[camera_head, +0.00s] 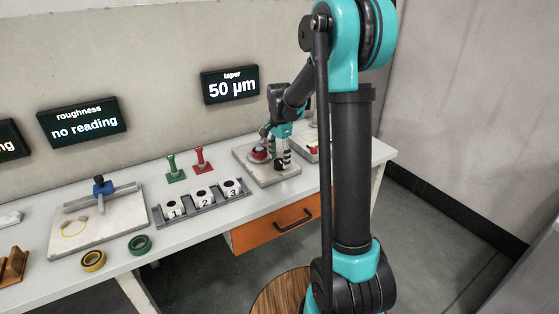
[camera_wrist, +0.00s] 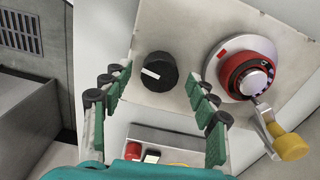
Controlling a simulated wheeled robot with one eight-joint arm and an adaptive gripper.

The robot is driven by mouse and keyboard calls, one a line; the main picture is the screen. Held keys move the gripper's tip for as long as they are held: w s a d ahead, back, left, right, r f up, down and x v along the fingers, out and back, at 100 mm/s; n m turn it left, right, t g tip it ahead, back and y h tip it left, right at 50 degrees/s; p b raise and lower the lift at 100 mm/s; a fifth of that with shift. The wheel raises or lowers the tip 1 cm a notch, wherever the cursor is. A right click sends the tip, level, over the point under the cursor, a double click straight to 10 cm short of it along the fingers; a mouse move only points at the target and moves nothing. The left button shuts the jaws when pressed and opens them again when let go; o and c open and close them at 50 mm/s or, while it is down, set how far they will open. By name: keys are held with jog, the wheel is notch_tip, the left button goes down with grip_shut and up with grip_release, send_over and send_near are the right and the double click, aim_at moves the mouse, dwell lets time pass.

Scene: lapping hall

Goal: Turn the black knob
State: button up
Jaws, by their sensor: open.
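The black knob (camera_wrist: 158,72), with a white mark across its face, sits on a pale plate in the wrist view. My gripper (camera_wrist: 158,88) is open, with one green-padded finger on each side of the knob and visible gaps between fingers and knob. In the head view my gripper (camera_head: 281,158) points down over the pale plate (camera_head: 250,166) at the back right of the table. There the knob is a small dark shape (camera_head: 279,166), partly hidden by my fingers.
A red and silver dial (camera_wrist: 245,68) with a yellow-handled crank (camera_wrist: 290,142) stands right of the knob. A panel with a red button (camera_wrist: 135,150) lies nearby. Numbered cups (camera_head: 203,196) in a rack, red and green stamps (camera_head: 174,170) and an orange drawer (camera_head: 275,222) are left or below.

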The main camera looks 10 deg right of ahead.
aim_at(280, 161)
notch_tip(280, 161, up, 11)
dwell(0.3)
jog(key=s+d+f+n+t, duration=0.2)
jog(key=s+f+n, duration=0.4)
jog(key=s, duration=0.8)
jog(key=s+d+f+n+t, duration=0.2)
jog(key=s+f+n, duration=0.4)
jog(key=s+f, duration=0.4)
jog(key=s+d, duration=0.1)
jog(key=s, duration=0.2)
jog(key=shift+s+d+n, duration=0.25)
jog(key=shift+s+n, duration=0.05)
jog(key=shift+s, duration=0.05)
